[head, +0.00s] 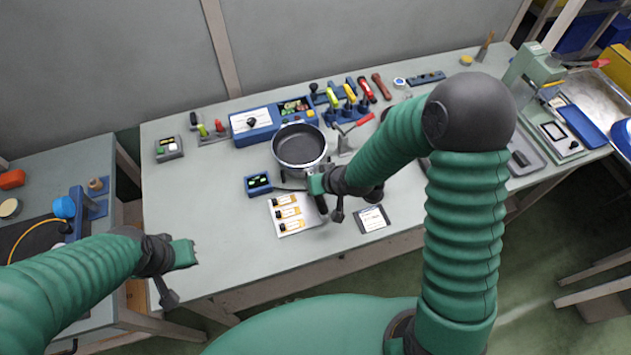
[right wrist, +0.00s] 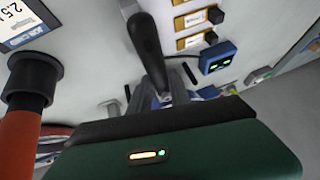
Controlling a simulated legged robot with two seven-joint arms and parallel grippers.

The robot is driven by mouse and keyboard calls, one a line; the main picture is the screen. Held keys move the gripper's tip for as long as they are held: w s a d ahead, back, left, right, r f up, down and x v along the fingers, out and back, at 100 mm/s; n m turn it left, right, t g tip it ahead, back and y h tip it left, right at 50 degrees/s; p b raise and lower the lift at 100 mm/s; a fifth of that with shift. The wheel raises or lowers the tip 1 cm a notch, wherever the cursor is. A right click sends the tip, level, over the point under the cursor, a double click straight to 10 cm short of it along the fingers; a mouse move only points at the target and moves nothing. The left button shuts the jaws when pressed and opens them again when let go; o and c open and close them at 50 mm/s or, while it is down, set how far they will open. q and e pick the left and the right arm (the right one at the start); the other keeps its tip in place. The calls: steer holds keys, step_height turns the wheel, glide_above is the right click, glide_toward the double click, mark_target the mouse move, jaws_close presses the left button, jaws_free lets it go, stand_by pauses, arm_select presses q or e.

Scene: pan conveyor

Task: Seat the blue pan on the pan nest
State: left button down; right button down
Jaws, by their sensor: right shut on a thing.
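A round pan (head: 299,143) with a dark inside and pale metal rim sits over the middle of the table, its black handle (head: 321,204) toward me. My right gripper (head: 317,183) is shut on the handle near the pan. The handle also fills the upper middle of the right wrist view (right wrist: 145,45), with my green gripper body below. I cannot make out a pan nest or whether the pan touches a support. My left gripper (head: 193,254) hangs near the table's front left edge, away from the pan; its jaws are too small to read.
A blue box (head: 253,124) stands behind the pan, a small blue button box (head: 258,184) at its left. A red-handled clamp (head: 354,128) stands right of the pan.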

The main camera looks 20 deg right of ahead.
steer(key=shift+d+f, duration=0.15)
steer(key=shift+f, duration=0.25)
steer(key=shift+f+b, duration=0.75)
steer(key=c, duration=1.1)
jaws_free()
steer(key=shift+s, duration=0.1)
